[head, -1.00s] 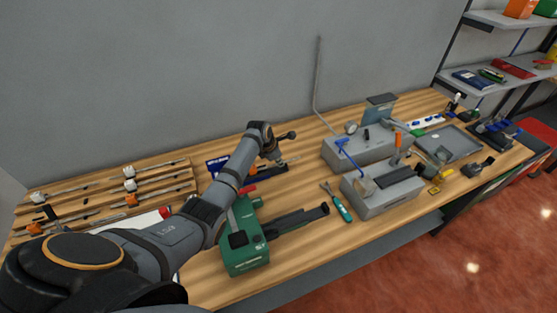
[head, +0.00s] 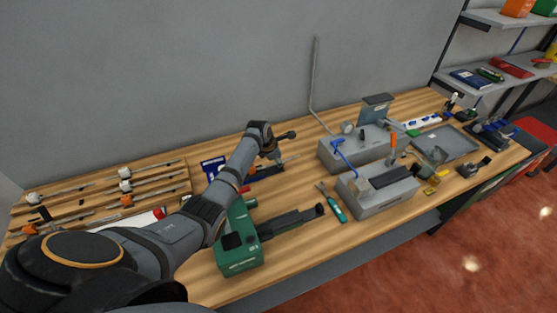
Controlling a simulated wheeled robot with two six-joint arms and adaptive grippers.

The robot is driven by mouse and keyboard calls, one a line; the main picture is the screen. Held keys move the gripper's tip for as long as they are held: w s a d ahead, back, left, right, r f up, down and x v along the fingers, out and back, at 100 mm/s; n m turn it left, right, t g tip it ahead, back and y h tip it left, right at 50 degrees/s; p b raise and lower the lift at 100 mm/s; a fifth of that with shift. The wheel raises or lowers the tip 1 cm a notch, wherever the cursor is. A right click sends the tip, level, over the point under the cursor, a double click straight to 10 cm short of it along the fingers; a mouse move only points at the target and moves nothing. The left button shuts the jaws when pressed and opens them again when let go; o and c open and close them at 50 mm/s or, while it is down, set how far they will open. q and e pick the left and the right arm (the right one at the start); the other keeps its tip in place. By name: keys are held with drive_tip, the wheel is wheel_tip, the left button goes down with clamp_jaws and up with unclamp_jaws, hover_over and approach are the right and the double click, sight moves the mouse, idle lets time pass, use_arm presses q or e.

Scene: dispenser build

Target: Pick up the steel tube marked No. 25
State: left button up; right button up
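Several thin grey rods lie on a wooden rack (head: 188,187) at the left, with white or orange pieces on them; one rod (head: 155,168) lies along the back row. I can read no number on any, so I cannot tell which is No. 25. My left arm reaches from the lower left over the bench, hiding the rack's front right part. My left gripper (head: 276,157) is at its end, above the bench near a blue box, well right of the rack. It is small and dark; its fingers are unclear. My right gripper is not in view.
A thin bent grey tube (head: 314,75) rises against the wall. A green machine (head: 240,250) stands below my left arm. Two grey fixtures (head: 375,203) with tools stand mid-right, and a grey tray (head: 447,143) lies farther right. A blue box (head: 212,167) stands behind my arm.

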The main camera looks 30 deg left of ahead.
use_arm(q)
drive_tip(key=v, duration=1.2)
